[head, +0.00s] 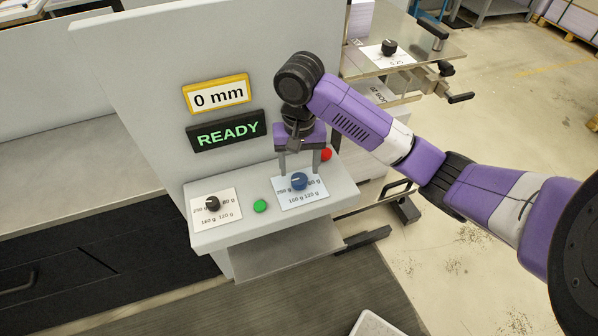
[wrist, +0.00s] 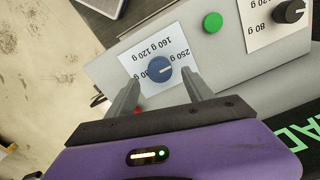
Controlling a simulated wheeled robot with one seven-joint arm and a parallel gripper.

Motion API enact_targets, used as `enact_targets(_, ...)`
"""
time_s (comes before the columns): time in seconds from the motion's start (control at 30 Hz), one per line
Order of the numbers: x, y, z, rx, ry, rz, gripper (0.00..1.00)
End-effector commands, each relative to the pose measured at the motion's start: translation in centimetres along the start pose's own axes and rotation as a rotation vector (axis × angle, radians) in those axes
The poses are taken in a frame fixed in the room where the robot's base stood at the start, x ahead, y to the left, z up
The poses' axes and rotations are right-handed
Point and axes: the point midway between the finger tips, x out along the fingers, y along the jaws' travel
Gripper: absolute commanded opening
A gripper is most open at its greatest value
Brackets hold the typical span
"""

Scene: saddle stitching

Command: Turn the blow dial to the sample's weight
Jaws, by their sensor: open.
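A blue dial (head: 299,181) sits on a white scale card on the sloped grey panel. The card reads 80 g, 120 g, 160 g and 250 g; no dial name is legible. The blue dial also shows in the wrist view (wrist: 158,70), its white pointer mark towards the 250 g side. My gripper (head: 300,170) is open above it, pointing down, with one finger on either side; in the wrist view both fingers look apart from the dial. I cannot identify the sample.
A green button (head: 260,206) lies between the dials. A red button (head: 326,154) is close behind my gripper's right finger. The wall behind carries a yellow-framed "0 mm" display (head: 218,94) and a green "READY" display (head: 226,131). Another black knob (head: 389,47) is on the bench at upper right.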

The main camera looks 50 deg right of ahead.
Motion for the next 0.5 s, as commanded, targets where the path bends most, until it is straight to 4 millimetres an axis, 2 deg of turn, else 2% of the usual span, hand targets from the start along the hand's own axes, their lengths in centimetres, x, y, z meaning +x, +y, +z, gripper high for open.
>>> enact_targets(0.03,-0.9,0.1,-0.1,-0.003,0.005,0.003,0.60)
enact_targets(0.2,-2.9,0.0,-0.1,-0.002,0.004,0.002,0.60)
enact_targets(0.5,-4.1,0.0,0.1,-0.001,0.000,0.001,0.60)
